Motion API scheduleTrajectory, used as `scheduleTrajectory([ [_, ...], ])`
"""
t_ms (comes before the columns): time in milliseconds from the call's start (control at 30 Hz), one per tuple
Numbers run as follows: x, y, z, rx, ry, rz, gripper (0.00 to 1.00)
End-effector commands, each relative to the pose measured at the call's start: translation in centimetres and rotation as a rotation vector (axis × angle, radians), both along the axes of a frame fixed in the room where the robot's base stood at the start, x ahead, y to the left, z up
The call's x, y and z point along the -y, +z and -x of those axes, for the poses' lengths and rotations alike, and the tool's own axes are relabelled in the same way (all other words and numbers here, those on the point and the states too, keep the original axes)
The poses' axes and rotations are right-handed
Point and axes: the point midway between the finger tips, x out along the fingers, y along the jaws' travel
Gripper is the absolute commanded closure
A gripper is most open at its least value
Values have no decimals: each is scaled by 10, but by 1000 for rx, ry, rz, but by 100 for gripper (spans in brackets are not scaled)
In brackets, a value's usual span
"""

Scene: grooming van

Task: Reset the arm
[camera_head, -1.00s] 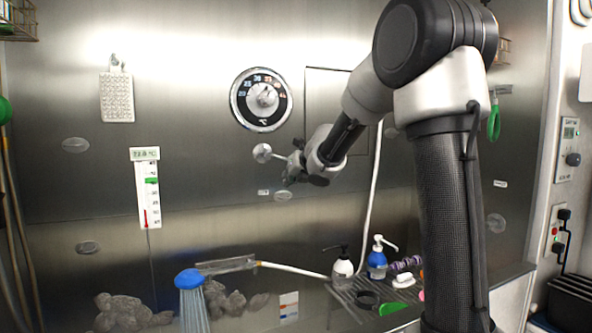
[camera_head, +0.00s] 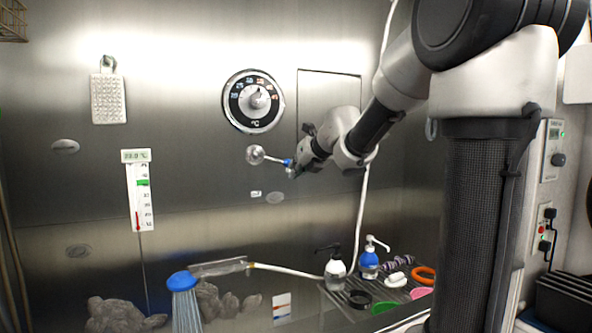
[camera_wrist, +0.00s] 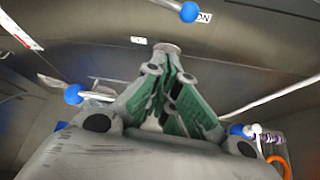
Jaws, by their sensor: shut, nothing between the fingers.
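My gripper (camera_head: 296,171) is shut and empty. In the head view it is in front of the steel wall, close to the blue tip of a lever (camera_head: 271,159) with a round metal base. I cannot tell there whether they touch. In the wrist view my gripper's fingers (camera_wrist: 166,50) are closed together, and the lever's blue tip (camera_wrist: 189,12) is beyond them with a visible gap in the picture. My arm reaches in from the right.
A dial (camera_head: 253,101) and a thermometer (camera_head: 140,190) are on the wall. A blue shower head (camera_head: 182,282) sprays water at lower left. A rack (camera_head: 335,297) at lower right holds a white-and-black pump bottle (camera_head: 335,268), a blue pump bottle (camera_head: 369,260) and rings.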

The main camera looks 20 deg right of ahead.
Motion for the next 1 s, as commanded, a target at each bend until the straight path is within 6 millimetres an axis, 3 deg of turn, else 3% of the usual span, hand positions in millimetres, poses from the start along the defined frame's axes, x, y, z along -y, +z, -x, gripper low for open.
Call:
scheduleTrajectory([
  [467,3,0,0,-8,-45,-50,100],
  [567,31,-2,0,-15,-244,-191,100],
  [633,71,-13,10,-18,-514,-390,100],
  [733,126,-32,55,17,-972,-734,100],
  [800,148,-50,104,54,-1291,-986,100],
  [900,147,-81,182,91,-1702,-1311,100],
  [1000,117,-113,254,77,-2051,-1567,100],
])
